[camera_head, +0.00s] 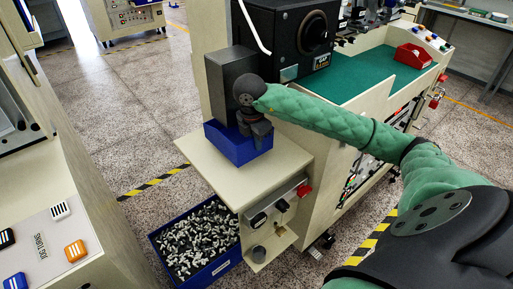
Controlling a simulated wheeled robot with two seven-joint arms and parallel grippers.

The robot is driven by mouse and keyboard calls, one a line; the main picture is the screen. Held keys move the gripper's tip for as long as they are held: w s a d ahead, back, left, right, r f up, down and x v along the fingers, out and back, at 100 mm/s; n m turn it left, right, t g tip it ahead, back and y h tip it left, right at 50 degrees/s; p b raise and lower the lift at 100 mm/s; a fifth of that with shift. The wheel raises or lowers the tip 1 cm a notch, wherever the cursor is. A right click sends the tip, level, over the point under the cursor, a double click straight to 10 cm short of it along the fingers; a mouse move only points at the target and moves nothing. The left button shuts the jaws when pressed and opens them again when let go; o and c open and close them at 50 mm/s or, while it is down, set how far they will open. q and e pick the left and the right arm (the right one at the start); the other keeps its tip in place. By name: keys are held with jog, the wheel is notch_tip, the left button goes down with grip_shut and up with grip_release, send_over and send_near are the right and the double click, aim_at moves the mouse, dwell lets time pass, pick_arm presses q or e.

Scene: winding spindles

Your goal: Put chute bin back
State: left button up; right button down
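A small blue bin (231,148) sits on the cream shelf (282,158) of the machine, just below the dark grey chute housing (225,78). My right arm, in a green sleeve, reaches in from the right. My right gripper (256,136) is at the bin's right part, pointing down at or into it. Its fingers are partly hidden by the bin wall and the wrist, so I cannot tell if they grip the wall. The inside of the bin is mostly hidden. My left gripper is not in view.
A larger blue crate (200,243) full of small grey and white parts stands on the floor below the shelf. A red bin (412,56) sits on the green mat (362,82). A cream panel with coloured buttons (75,251) is at the left. Speckled floor lies between.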

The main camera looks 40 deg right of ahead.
aim_at(257, 156)
jog(key=shift+f+p, duration=0.4)
jog(key=shift+f, duration=1.15)
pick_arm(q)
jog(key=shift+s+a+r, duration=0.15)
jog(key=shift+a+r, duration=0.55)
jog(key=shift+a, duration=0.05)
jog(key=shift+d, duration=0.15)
pick_arm(e)
jog(key=shift+f, duration=0.15)
jog(key=c, duration=1.8)
grip_release()
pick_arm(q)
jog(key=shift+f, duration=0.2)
pick_arm(e)
jog(key=shift+o, duration=0.8)
